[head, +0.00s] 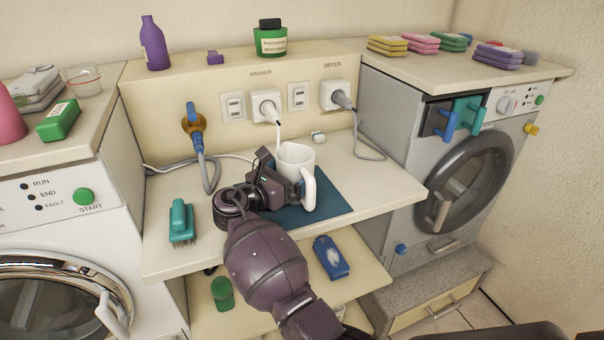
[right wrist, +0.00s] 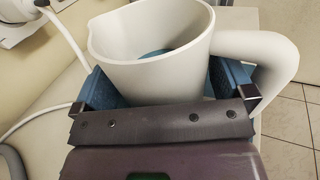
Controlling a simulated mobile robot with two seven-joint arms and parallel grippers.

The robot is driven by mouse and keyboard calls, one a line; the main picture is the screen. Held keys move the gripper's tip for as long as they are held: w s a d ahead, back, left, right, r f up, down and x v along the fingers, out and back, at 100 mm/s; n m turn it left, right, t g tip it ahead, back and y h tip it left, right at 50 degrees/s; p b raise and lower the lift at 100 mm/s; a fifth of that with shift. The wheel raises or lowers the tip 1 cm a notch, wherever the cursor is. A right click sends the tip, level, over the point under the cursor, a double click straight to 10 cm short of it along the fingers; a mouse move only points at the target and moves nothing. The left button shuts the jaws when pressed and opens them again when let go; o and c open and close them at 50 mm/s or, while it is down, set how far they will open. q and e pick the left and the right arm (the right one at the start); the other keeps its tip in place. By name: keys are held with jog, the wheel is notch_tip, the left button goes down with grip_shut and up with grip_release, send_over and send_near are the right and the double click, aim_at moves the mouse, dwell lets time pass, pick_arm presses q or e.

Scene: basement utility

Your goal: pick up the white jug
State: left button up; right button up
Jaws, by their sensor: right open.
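The white jug (head: 294,158) stands upright on the dark blue mat (head: 328,206) on the shelf between the two machines. Its handle points right in the head view. My right gripper (head: 278,184) is at the jug, on its near side. In the right wrist view the jug (right wrist: 150,72) sits between the two blue-padded fingers of my right gripper (right wrist: 166,88), one on each side; the right finger is near the handle. The jaws are open; whether a pad touches the jug I cannot tell. The jug's lower part is hidden by the gripper. My left gripper is not in view.
A teal brush (head: 181,222) lies left on the shelf. The shelf right of the mat is clear.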

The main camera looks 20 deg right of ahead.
jog(key=shift+r, duration=0.1)
jog(key=c, duration=0.9)
